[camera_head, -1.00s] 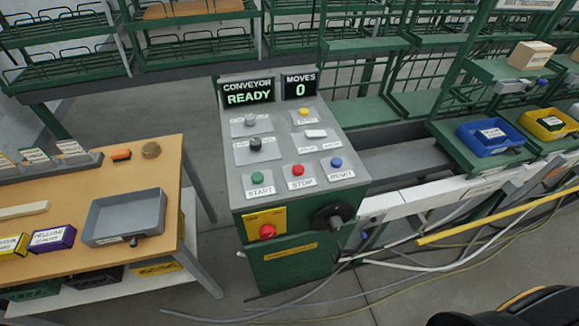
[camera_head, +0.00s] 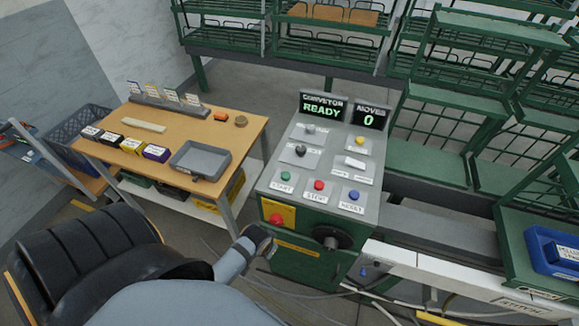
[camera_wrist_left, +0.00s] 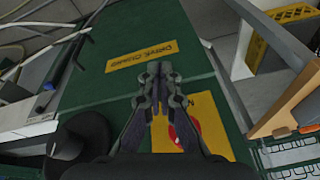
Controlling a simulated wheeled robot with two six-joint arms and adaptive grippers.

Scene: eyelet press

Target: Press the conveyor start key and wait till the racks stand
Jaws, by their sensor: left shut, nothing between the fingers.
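The grey control console (camera_head: 275,186) stands in the middle of the head view. Its green START key (camera_head: 286,176) is at the left of the lower row, with the red STOP key (camera_head: 319,185) and blue RESET key (camera_head: 353,195) to its right. The display (camera_head: 323,107) reads CONVEYOR READY and the counter (camera_head: 369,116) reads MOVES 0. My left gripper (camera_head: 266,243) is at the console's front, below the START key and apart from it. In the left wrist view the gripper (camera_wrist_left: 158,72) is shut and empty before the green cabinet front. My right gripper is out of view.
A red emergency knob (camera_head: 277,220) on a yellow plate and a black handwheel (camera_head: 332,236) stick out from the console front. A wooden table (camera_head: 245,130) with a grey tray (camera_head: 200,160) stands left. Green racks (camera_head: 440,158) stand behind and right. A blue bin (camera_head: 550,250) is at right.

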